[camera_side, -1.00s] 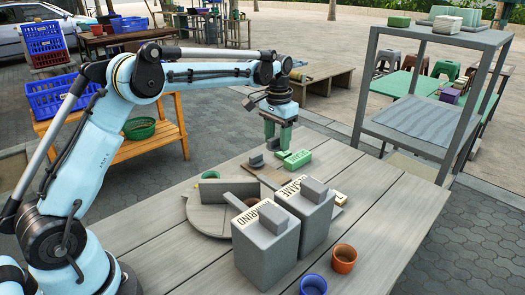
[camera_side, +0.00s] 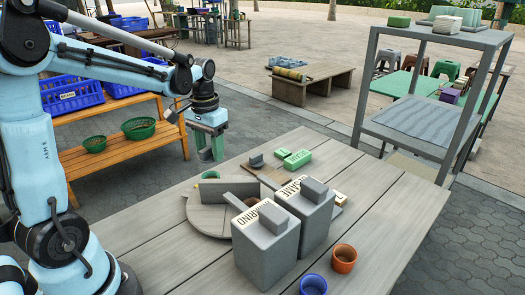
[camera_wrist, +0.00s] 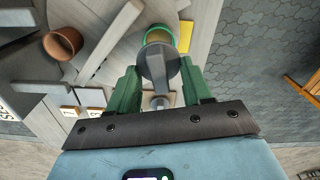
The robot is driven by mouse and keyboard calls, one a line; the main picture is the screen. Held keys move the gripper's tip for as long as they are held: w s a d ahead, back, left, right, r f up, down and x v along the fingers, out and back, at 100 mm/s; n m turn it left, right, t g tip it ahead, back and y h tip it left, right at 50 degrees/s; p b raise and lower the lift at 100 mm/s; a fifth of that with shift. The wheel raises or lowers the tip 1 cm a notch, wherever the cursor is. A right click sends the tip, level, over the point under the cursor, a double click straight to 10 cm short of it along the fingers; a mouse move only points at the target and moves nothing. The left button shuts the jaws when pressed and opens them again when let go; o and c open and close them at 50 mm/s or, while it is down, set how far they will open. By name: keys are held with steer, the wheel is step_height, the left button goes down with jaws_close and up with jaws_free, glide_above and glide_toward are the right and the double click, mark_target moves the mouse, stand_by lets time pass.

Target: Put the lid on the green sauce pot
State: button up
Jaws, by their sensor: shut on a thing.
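My gripper (camera_side: 210,153) is shut on a small grey lid, seen in the wrist view between the green fingers (camera_wrist: 158,90). The grey lid (camera_wrist: 161,66) reaches out beyond the fingertips. In the side view I cannot make the lid out between the fingers. The green sauce pot (camera_wrist: 158,34) shows past the lid in the wrist view, its near part hidden by it. In the side view a bit of the pot's green rim (camera_side: 205,174) shows behind a grey block, below my gripper. The gap between lid and pot is hard to judge.
Two large grey jars (camera_side: 265,235) stand near the table's middle. A terracotta cup (camera_side: 344,258) and a blue cup (camera_side: 313,285) stand at the front. Green blocks (camera_side: 298,159) lie towards the back. A brown pot (camera_wrist: 62,43) stands left of the green pot in the wrist view.

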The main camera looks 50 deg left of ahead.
steer(key=shift+f, duration=2.25)
steer(key=shift+f, duration=0.45)
steer(key=o, duration=1.5)
steer(key=shift+r, duration=3.5)
steer(key=shift+r, duration=2.5)
